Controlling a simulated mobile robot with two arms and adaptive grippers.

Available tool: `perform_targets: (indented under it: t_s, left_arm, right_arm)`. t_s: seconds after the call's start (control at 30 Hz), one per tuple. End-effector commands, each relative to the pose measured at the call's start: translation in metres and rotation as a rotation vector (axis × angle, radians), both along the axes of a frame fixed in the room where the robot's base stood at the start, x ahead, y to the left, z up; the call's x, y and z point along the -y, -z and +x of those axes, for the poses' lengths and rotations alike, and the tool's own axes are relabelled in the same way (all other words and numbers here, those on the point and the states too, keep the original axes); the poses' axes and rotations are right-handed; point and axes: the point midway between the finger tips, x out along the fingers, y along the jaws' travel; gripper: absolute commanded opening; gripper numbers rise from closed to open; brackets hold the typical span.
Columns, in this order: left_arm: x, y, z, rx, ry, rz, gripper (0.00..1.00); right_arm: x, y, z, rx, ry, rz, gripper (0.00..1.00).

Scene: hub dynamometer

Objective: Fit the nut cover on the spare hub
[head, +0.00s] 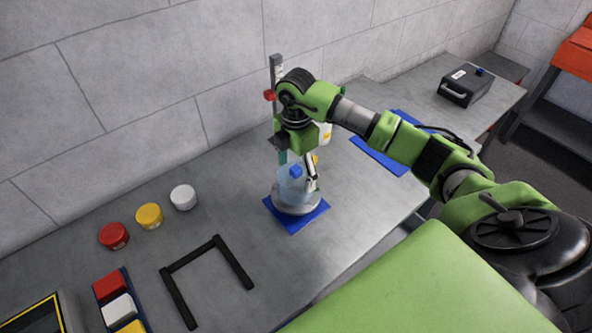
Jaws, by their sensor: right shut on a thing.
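The nut cover (289,188) looks like a pale, see-through bluish dome with a bright blue knob (296,171) on top. It is over the middle of the spare hub (298,208), a round grey metal disc. I cannot tell whether the cover rests fully on the hub or is a little above it. The hub sits on a small blue mat (292,225) on the bench. My right gripper (302,172) points down from above and is shut on the cover at its knob; its arm hides part of the view behind. My left gripper is out of view.
An upright grey post (275,75) with a red knob stands behind the hub. Red (113,236), yellow (149,216) and white (183,197) round caps are at left, near a black U-shaped frame (217,239). Another blue mat (378,158) and a black box (466,87) lie right.

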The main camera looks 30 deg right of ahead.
Motion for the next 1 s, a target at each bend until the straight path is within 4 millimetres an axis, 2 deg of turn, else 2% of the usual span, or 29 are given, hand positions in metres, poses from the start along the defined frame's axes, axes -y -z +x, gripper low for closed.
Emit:
perform_targets:
  t_s: [0.43,0.47,0.5,0.77,1.0]
  left_arm:
    - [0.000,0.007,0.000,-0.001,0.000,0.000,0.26]
    - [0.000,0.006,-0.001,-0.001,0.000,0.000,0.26]
    - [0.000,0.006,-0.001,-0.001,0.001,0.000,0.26]
    - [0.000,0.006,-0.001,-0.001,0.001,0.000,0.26]
    - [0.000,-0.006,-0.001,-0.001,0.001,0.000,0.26]
  right_arm:
    - [0.000,0.010,0.000,0.000,0.000,0.000,0.50]
    - [0.000,0.009,0.000,0.000,0.000,0.000,0.78]
    - [0.000,0.009,0.000,0.000,0.000,0.000,0.80]
    - [0.000,0.009,0.000,-0.001,0.000,0.000,0.80]
    - [0.000,-0.006,0.000,0.000,0.000,0.000,0.80]
